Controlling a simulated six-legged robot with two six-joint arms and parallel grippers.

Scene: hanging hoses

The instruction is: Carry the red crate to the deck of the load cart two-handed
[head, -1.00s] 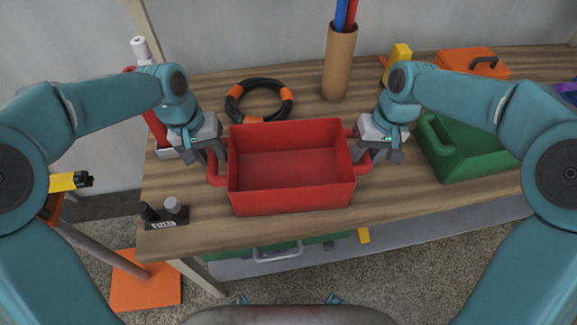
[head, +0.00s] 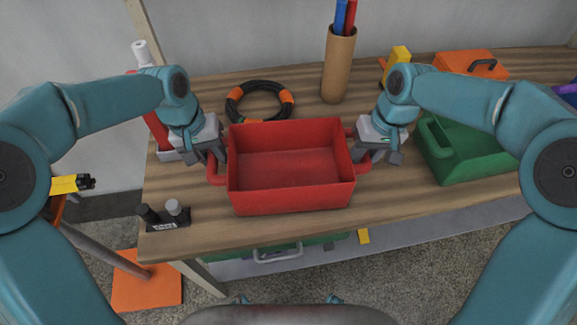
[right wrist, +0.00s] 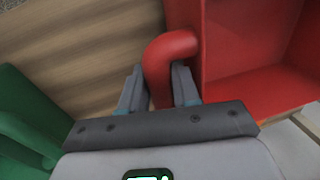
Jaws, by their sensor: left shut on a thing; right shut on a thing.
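The red crate (head: 291,199) is open-topped and empty, at the middle of the wooden workbench near its front edge. I cannot tell whether it rests on the bench or is just above it. My left gripper (head: 215,160) is shut on the crate's left handle. My right gripper (head: 367,158) is shut on the right handle; in the right wrist view its fingers (right wrist: 158,88) sit on both sides of the red handle (right wrist: 170,50). The load cart's deck cannot be made out in these views.
A green container (head: 470,150) stands right of the crate, close to my right gripper. A black-and-orange hose coil (head: 259,100) and a cardboard tube (head: 338,68) stand behind. A small black block with knobs (head: 165,217) is at the front left. An orange case (head: 470,62) is back right.

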